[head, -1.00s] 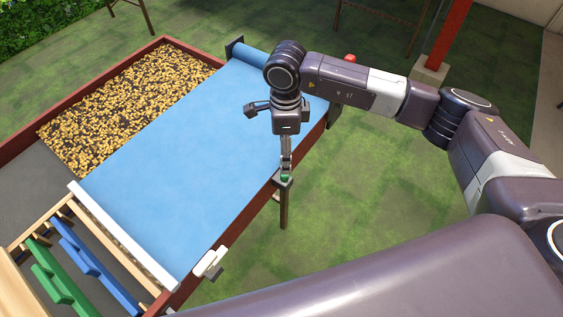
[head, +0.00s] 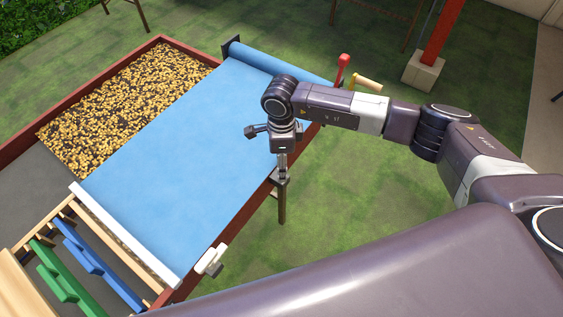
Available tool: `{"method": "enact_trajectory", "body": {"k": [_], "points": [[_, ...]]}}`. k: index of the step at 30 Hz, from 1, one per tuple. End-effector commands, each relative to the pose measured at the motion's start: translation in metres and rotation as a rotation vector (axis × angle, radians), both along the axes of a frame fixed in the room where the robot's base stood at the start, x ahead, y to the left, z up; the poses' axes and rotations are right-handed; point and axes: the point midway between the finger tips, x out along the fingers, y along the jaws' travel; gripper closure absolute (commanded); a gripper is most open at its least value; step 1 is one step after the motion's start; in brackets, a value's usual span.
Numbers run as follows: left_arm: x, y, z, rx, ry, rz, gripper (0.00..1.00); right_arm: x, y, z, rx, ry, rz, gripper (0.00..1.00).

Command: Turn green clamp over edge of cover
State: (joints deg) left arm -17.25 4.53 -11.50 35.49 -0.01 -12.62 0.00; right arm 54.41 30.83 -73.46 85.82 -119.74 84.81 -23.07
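The blue cover (head: 185,140) is spread over part of the bean tray, its right edge along the tray's red side rail (head: 240,225). My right gripper (head: 281,174) points down at that edge, by a dark bracket on the rail. Its fingertips are small here and partly merge with the bracket, so I cannot tell whether they are open or shut. I cannot make out the green clamp now; it is probably hidden at the fingertips. A white clamp (head: 212,259) sits on the rail nearer the front corner. My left gripper is not in view.
Uncovered beans (head: 130,100) lie at the left of the tray. A rolled cover end with a red crank arm (head: 342,70) and a tan handle (head: 367,82) is at the back. Green (head: 65,285) and blue (head: 95,262) tools lie front left.

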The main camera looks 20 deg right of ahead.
Motion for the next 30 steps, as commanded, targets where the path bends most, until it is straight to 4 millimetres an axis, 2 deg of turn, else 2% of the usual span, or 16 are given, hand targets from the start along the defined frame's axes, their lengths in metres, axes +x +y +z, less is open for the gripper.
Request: {"method": "enact_trajectory", "body": {"k": [1, 5, 16, 30], "points": [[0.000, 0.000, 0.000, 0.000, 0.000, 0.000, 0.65, 0.000, 0.000, 0.000, 0.000, -0.001, 0.000, 0.63], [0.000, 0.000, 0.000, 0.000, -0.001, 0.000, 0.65, 0.000, 0.000, 0.000, 0.000, -0.001, 0.000, 0.75], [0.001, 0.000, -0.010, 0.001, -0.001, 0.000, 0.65, 0.001, 0.000, -0.002, 0.000, -0.002, -0.082, 0.75], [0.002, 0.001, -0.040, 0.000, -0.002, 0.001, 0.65, 0.001, 0.000, -0.002, 0.000, -0.002, -0.429, 0.75]]}}
